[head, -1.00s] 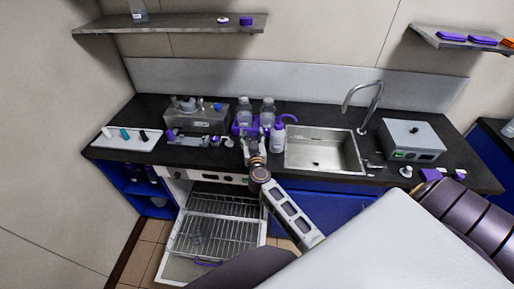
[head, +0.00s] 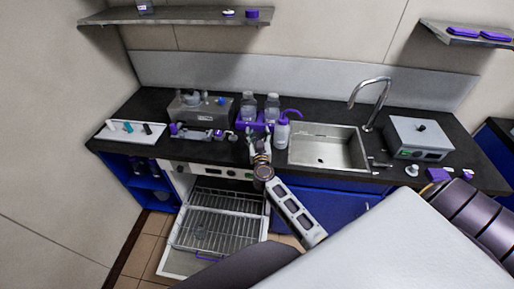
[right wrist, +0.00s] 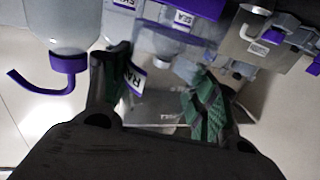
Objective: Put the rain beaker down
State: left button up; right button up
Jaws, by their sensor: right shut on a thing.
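My right gripper (head: 259,146) is over the counter's front edge, in front of the purple stand (head: 243,125). In the right wrist view, my right gripper (right wrist: 158,92) is shut on the clear rain beaker (right wrist: 136,79). Its white label, partly hidden by the left finger, reads "RA". The beaker's clear body is hard to make out between the fingers, and I cannot tell whether its base touches anything. In the head view the beaker is too small to tell from the gripper. My left gripper is not in view.
A white wash bottle (head: 282,132) with a purple spout stands just right of the gripper, beside the sink (head: 326,150). Two clear bottles stand at the purple stand. A metal bath (head: 196,110) is to the left. Below, an open door and wire rack (head: 215,228) jut out.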

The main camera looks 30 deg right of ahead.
aim_at(257, 139)
jog(key=shift+f+b, duration=0.55)
jog(key=shift+f, duration=0.95)
jog(key=shift+f, duration=0.1)
jog(key=shift+f+b, duration=0.8)
jog(key=shift+f, duration=1)
jog(key=o, duration=1.1)
jog(key=shift+f, duration=0.1)
jog(key=shift+o, duration=0.2)
